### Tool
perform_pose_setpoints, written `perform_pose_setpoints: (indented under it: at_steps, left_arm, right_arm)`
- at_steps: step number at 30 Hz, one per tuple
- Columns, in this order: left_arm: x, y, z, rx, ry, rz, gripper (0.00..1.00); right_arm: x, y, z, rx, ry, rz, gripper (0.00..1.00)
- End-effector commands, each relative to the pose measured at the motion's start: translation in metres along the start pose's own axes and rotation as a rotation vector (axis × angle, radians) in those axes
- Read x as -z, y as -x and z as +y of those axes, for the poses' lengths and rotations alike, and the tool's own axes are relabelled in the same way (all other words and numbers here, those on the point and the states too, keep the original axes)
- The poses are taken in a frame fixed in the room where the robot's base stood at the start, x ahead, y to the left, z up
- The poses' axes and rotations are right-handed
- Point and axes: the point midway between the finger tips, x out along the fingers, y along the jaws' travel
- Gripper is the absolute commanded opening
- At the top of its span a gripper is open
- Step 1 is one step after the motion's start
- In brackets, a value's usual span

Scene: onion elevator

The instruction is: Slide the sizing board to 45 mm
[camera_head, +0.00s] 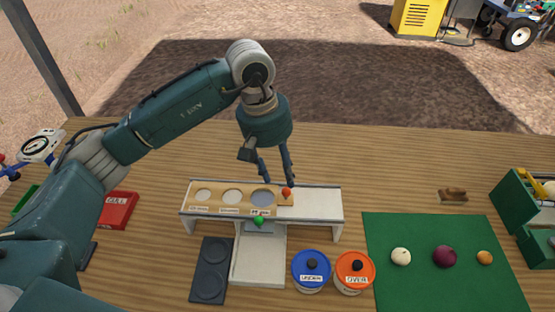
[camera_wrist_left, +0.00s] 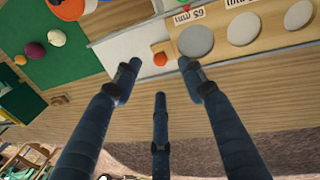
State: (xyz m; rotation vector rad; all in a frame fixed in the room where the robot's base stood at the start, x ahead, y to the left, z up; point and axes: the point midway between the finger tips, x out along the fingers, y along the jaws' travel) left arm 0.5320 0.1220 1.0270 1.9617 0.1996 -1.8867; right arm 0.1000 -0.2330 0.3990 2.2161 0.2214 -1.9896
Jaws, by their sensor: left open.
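The wooden sizing board (camera_head: 217,199) lies on a white stand (camera_head: 322,205) and has three round holes, largest at the right. An orange-red knob (camera_head: 286,191) sits at its right end. My left gripper (camera_head: 276,180) points down with open fingers, just above and behind the knob. In the left wrist view the knob (camera_wrist_left: 160,59) shows between the spread fingertips, not gripped. My right gripper is not in view.
A blue-lidded tub (camera_head: 311,268) and an orange-lidded tub (camera_head: 354,270) stand in front of the stand. A green mat (camera_head: 430,290) at right holds three onions. A red CULL box (camera_head: 118,210) lies left. The table behind the stand is mostly clear.

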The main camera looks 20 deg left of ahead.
Motion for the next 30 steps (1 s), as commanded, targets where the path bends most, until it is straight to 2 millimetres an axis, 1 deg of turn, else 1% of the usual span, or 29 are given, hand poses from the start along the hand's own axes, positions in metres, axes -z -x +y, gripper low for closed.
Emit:
perform_pose_setpoints:
  at_steps: [1,6,12,18,25,29,30]
  left_arm:
    - [-0.002,-0.008,0.000,0.001,0.002,-0.006,0.41]
    - [-0.001,-0.039,0.000,0.001,0.002,-0.005,0.41]
    - [-0.001,-0.065,0.001,0.000,0.001,-0.003,0.41]
    - [0.000,-0.075,0.000,0.000,0.001,-0.001,0.41]
    - [0.000,-0.075,0.000,0.000,0.001,0.000,0.41]
    - [0.000,-0.075,0.000,0.000,0.001,0.000,0.15]
    - [0.000,-0.075,0.000,0.000,0.001,0.000,0.08]
  right_arm:
    - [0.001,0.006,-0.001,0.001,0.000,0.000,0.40]
    - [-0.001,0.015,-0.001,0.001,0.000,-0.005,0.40]
    - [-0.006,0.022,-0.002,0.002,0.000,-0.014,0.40]
    - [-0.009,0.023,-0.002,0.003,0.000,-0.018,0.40]
    - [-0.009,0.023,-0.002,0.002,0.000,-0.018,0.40]
    - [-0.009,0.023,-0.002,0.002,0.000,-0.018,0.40]
    - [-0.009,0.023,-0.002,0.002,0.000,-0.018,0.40]
